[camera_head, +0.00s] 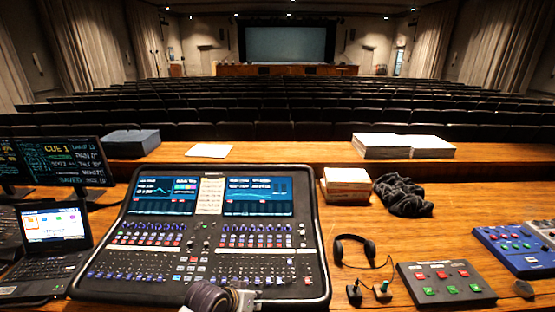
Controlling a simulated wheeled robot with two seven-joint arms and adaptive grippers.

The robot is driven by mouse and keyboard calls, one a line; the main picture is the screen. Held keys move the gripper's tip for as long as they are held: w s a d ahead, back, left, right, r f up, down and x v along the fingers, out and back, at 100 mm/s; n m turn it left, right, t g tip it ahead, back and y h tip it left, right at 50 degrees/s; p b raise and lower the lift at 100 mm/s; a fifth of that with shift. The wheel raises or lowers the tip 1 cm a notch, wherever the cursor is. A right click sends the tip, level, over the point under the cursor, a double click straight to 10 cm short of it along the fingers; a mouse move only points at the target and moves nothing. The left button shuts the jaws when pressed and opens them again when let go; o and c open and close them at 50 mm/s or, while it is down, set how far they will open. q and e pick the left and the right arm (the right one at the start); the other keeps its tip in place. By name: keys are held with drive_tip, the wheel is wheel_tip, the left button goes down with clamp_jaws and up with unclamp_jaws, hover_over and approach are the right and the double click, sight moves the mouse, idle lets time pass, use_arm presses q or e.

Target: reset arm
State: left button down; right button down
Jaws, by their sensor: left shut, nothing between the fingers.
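My left gripper (240,298) shows only partly at the bottom edge, in front of the lower middle of the mixing console (311,250). A dark rounded part of my arm and a pale grey piece are visible there. The gripper is shut with nothing held. The picture's lower edge cuts off most of it. My right gripper is not in view.
The wooden desk holds a laptop (55,250) and monitor (65,162) at left. Headphones (355,248), a button box (445,284), a blue control box (515,250), dark cloth (402,195) and a book stack (347,183) are at right. Small dark items lie near the front.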

use_arm(q)
drive_tip(key=shift+s+a+f+g+y, duration=0.65)
drive_tip(key=shift+s+a+g+y, duration=1.05)
drive_tip(key=shift+s+a, duration=6.45)
drive_tip(key=s+f+y+b, duration=0.1)
drive_tip(key=s+f+b, duration=0.15)
drive_tip(key=f, duration=3.25)
drive_tip(key=s+a+f+g+b, duration=0.1)
drive_tip(key=s+a+f, duration=0.2)
drive_tip(key=s+f, duration=1.9)
drive_tip(key=shift+s+a+g+b, duration=0.15)
drive_tip(key=shift+s+g+b, duration=0.15)
drive_tip(key=shift+s, duration=0.25)
